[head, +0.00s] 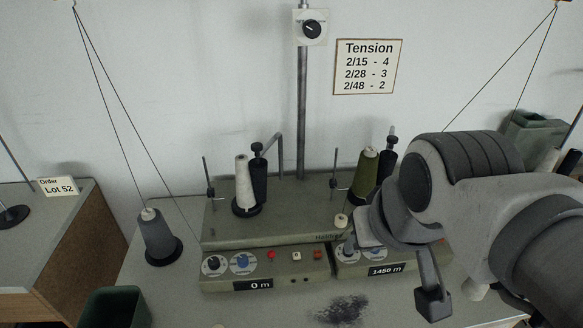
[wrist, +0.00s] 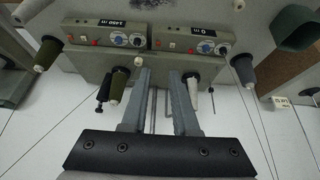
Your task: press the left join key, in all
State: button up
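The left control panel (head: 265,268) is on the front of the winder, with a "0 m" display (head: 253,285), two dials, a red round part (head: 271,254), a pale square key (head: 296,255) and an orange-red key (head: 318,254). Key labels are too small to read, so I cannot tell which is the join key. This panel also shows upside down in the wrist view (wrist: 195,38). My gripper (wrist: 160,72) is open and empty, its two fingers apart. In the head view my arm is at the right, in front of the right panel (head: 372,262), apart from the left panel.
White (head: 244,185) and green (head: 366,175) yarn cones stand on the winder, with thin upright rods. A grey cone (head: 158,238) stands on the table at left, near a dark green bin (head: 115,308). Threads run upward. The space before the left panel is clear.

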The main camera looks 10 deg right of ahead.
grip_shut()
dwell(1.3)
